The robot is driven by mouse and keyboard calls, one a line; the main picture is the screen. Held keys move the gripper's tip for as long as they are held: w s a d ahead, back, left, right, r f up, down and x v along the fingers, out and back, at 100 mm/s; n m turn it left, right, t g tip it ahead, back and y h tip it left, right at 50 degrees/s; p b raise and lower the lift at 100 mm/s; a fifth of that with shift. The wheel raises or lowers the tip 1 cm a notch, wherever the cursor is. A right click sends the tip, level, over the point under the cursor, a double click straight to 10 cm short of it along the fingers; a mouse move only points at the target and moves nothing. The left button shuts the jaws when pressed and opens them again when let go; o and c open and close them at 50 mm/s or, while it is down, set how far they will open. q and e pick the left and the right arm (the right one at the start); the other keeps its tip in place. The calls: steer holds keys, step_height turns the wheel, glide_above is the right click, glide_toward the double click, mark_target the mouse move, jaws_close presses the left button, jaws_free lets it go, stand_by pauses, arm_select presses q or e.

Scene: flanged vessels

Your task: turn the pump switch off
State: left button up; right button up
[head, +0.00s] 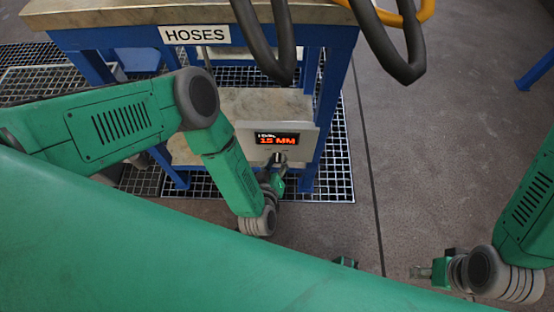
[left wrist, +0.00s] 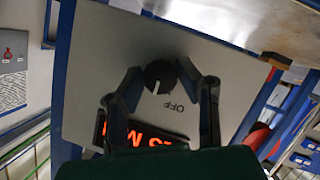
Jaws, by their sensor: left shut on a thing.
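The pump switch is a round black knob (left wrist: 160,73) on a pale grey panel (left wrist: 105,50) in the left wrist view. A small pale mark shows on the knob's lower side, and the word OFF is printed upside down just below it. My left gripper (left wrist: 164,78) has a finger on each side of the knob and is shut on it. In the head view the panel (head: 309,146) faces me under the table, and my left gripper (head: 275,174) is at its lower part, hiding the knob. My right gripper (head: 428,270) is low at the right, away from the panel; its jaws are too small to read.
Metal grating (head: 335,150) lies underneath.

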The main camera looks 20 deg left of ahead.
arm_select(q)
steer(key=n+h, duration=0.1)
steer(key=n, duration=0.1)
steer(key=shift+a+f+n+t, duration=0.1)
steer(key=shift+f+n+t, duration=0.05)
steer(key=shift+n+t, duration=0.25)
steer(key=shift+n+t+h+b, duration=0.7)
steer(key=shift+n+b, duration=0.25)
steer(key=shift+n, duration=0.55)
steer(key=shift+a, duration=0.1)
steer(key=o, duration=1.1)
steer(key=shift+f, duration=0.1)
